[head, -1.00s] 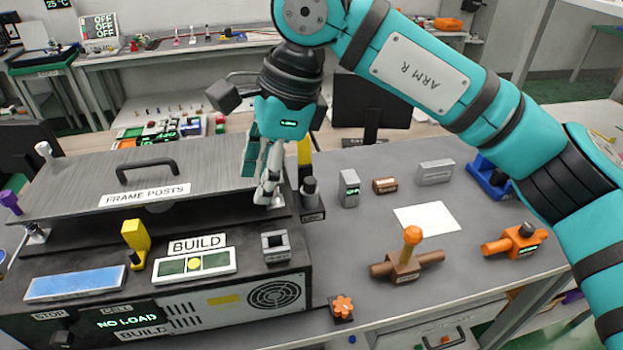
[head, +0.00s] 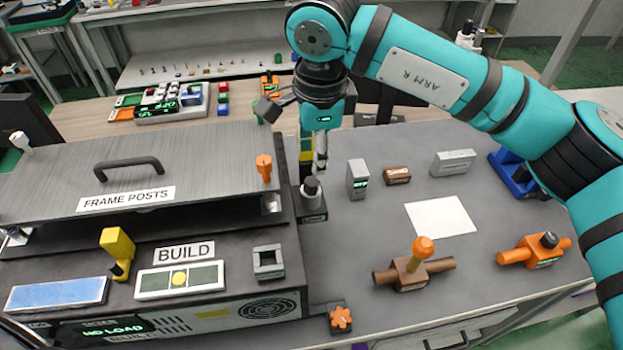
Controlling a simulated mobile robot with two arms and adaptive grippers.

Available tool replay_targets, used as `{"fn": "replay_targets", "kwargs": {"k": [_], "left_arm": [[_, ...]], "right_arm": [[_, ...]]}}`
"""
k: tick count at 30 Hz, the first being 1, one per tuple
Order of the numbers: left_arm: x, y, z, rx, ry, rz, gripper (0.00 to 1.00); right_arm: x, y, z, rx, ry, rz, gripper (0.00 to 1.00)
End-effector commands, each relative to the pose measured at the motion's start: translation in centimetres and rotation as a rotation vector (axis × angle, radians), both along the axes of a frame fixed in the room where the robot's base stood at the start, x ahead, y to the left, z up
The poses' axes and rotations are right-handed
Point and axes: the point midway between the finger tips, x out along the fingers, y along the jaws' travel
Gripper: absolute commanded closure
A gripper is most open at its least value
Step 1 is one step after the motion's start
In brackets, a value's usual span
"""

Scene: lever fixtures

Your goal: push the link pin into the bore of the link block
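The link block (head: 313,216) is a small dark block with a partly readable "LINK" label, just right of the dark frame unit. A pin with a black rounded head and a light collar, seemingly the link pin (head: 311,188), stands upright at the block's top. How deep it sits in the bore I cannot tell. My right gripper (head: 315,165) points down just above and behind the pin head in the picture. Contact is unclear, and its narrow fingers are too small and overlapped to show their opening. My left gripper is out of view.
The frame unit (head: 215,140) with its handle and an orange peg (head: 264,168) stands left. A yellow-black piece (head: 305,150) is close behind my fingers. A grey block (head: 357,180) and an orange-knobbed brown fixture (head: 411,270) stand right. A white sheet (head: 440,217) lies flat.

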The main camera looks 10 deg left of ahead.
Motion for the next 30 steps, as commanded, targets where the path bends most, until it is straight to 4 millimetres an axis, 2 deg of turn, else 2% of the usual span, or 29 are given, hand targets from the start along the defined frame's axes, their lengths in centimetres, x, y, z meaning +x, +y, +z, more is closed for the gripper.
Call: {"fn": "replay_targets", "kwargs": {"k": [2,6,9,12,16,21,29,30], "left_arm": [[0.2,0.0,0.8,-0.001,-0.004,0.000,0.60],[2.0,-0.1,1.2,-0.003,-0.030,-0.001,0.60],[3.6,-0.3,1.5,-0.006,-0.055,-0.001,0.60],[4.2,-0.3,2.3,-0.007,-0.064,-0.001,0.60],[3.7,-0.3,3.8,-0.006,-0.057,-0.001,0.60],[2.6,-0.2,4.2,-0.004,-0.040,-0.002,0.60],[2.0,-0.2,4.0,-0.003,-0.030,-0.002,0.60],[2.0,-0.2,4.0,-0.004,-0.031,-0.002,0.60]], "right_arm": [[0.1,0.0,-1.2,-0.002,0.004,0.001,0.63],[0.3,0.1,-2.8,0.000,0.002,0.001,0.63],[0.4,0.2,-3.3,0.000,0.000,0.001,0.63],[0.4,0.2,-4.1,-0.001,0.004,0.001,0.63],[0.3,0.3,-6.0,-0.001,0.006,0.000,0.63],[0.6,0.5,-8.2,-0.001,0.002,0.000,0.63],[0.7,0.5,-8.6,0.001,-0.001,0.001,0.63],[0.7,0.5,-8.6,0.001,-0.001,0.001,0.67]]}}
